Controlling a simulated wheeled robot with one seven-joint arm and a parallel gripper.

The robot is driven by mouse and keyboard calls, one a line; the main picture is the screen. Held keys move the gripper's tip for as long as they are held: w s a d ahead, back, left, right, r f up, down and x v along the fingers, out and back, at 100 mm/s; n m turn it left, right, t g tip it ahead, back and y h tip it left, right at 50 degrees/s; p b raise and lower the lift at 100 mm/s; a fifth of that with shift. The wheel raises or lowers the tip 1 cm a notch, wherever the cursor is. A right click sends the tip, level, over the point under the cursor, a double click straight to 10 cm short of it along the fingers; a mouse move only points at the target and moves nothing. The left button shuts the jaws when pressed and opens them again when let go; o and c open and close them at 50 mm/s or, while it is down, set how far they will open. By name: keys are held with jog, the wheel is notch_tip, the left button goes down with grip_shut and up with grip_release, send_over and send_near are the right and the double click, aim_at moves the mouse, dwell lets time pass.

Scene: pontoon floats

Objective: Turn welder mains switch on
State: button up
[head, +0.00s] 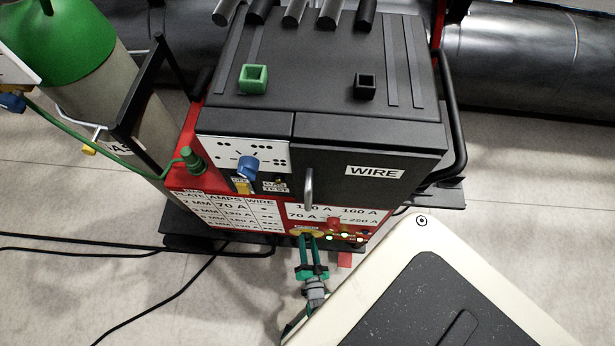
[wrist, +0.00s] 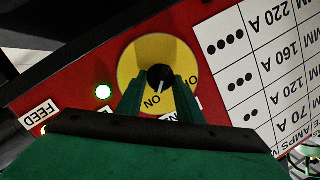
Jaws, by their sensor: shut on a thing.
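The welder (head: 330,150) is a black and red cabinet. Its mains switch is a black knob (wrist: 158,76) with a white pointer line, set on a yellow disc (wrist: 143,52) in the red lower panel. In the wrist view my gripper (wrist: 160,84) has its two green fingers on either side of the knob, shut on it. The letters ON lie close to the pointer line; other lettering is partly covered by the fingers. In the head view my gripper (head: 308,240) reaches the panel's lower edge and largely hides the switch.
A blue knob (head: 248,167) and a vertical handle (head: 308,188) are on the upper front. A gas cylinder (head: 70,100) with a green hose stands left. Black cables (head: 110,252) lie on the floor. A printed settings chart (wrist: 265,70) adjoins the switch.

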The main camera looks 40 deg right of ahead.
jog(key=shift+d, duration=0.1)
jog(key=o, duration=0.8)
jog(key=shift+c, duration=0.2)
jog(key=v, duration=1.1)
